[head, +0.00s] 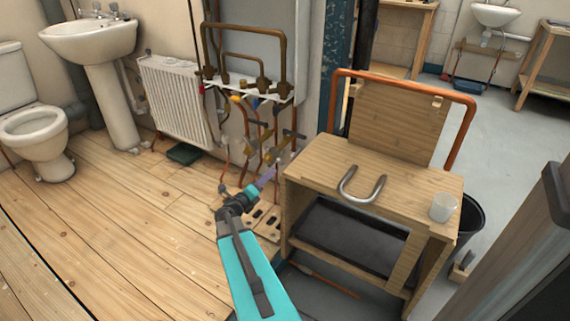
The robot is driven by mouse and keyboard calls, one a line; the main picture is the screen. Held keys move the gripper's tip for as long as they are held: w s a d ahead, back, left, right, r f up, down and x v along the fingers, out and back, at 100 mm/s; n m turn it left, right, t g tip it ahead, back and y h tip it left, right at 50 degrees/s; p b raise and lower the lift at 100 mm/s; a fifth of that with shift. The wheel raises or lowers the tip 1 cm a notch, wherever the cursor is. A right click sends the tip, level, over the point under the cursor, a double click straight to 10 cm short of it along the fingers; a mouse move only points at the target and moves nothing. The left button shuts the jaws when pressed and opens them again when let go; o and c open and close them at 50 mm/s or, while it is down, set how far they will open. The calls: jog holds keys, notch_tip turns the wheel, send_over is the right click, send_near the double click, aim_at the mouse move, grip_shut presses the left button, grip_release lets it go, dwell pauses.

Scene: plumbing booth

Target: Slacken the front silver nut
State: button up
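My gripper (266,178) is at the end of the teal arm, low in front of the pipework and just left of the wooden workbench. Its fingers are small and seen from behind, so I cannot tell whether they are open or shut, or whether they hold anything. Copper pipes and brass-coloured fittings (289,134) are clustered just beyond and above it. Small grey fittings show among these pipes, but I cannot single out the front silver nut at this size. I cannot tell whether the gripper touches any fitting.
The wooden workbench (410,184) bears a bent grey pipe (358,196) and a clear cup (443,207). A copper pipe hoop (458,97) rises at its back. A white radiator (175,100), basin (88,40) and toilet (35,125) stand left. The plank floor (130,240) is mostly clear.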

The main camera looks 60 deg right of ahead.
aim_at(283, 161)
jog(key=shift+d, duration=0.15)
jog(key=d+b, duration=0.4)
jog(key=d, duration=0.8)
jog(key=shift+f, duration=0.1)
jog(key=shift+d+b, duration=0.3)
jog(key=shift+d, duration=0.45)
jog(key=shift+s, duration=0.1)
grip_shut()
